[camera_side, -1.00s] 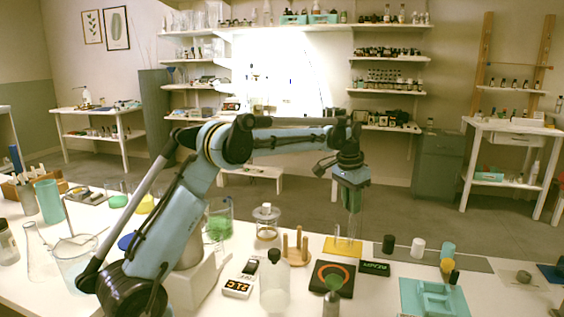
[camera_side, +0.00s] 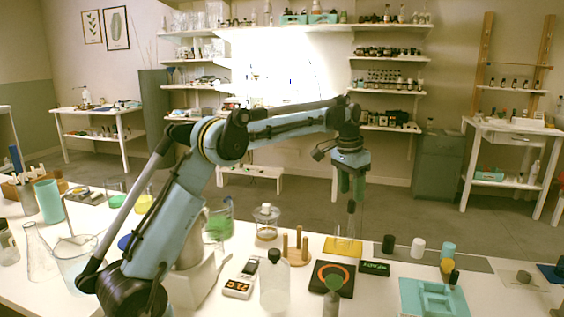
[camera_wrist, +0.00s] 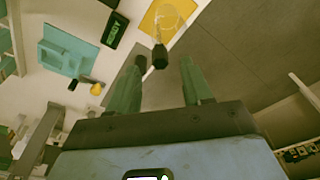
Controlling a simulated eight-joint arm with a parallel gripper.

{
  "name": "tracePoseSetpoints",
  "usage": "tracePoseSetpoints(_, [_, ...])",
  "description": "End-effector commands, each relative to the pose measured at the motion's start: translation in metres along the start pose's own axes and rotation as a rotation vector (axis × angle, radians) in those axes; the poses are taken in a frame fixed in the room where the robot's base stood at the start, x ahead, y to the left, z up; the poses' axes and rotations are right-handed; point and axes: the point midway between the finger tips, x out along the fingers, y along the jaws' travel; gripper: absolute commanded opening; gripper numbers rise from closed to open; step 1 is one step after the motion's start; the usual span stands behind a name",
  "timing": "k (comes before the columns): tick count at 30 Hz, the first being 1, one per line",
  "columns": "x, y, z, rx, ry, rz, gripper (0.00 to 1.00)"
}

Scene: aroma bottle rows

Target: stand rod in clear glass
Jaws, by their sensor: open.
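The clear glass (camera_side: 345,245) stands on a yellow mat (camera_wrist: 187,10) near the table's far edge; its round rim (camera_wrist: 168,17) shows in the wrist view. The thin rod, with a dark upper end (camera_wrist: 160,58), stands in the glass, its lower part inside the rim as far as I can see. The rod's dark end also shows in the side view (camera_side: 351,207). My gripper (camera_side: 351,190) is open just above the rod. In the wrist view its green fingers (camera_wrist: 163,82) are apart, with the rod's end beyond and between them, touching neither. The rod's foot is hard to make out.
A black pad with an orange ring (camera_side: 331,278) and a clear bottle (camera_side: 274,287) stand nearer the camera. A wooden peg stand (camera_side: 298,252) is left of the mat.

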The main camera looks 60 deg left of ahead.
Motion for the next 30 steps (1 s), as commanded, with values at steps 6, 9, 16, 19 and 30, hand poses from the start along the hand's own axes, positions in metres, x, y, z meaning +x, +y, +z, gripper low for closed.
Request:
tracePoseSetpoints(6, [-0.041, 0.000, 0.000, 0.000, 0.000, 0.000, 0.50])
tracePoseSetpoints(9, [-0.056, 0.000, 0.000, 0.000, 0.000, 0.000, 0.50])
tracePoseSetpoints(16, [-0.074, 0.000, 0.000, 0.000, 0.000, 0.000, 0.50])
tracePoseSetpoints(19, [-0.078, 0.000, 0.000, 0.000, 0.000, 0.000, 0.50])
tracePoseSetpoints(30, [-0.082, 0.004, 0.002, 0.001, 0.008, -0.002, 0.50])
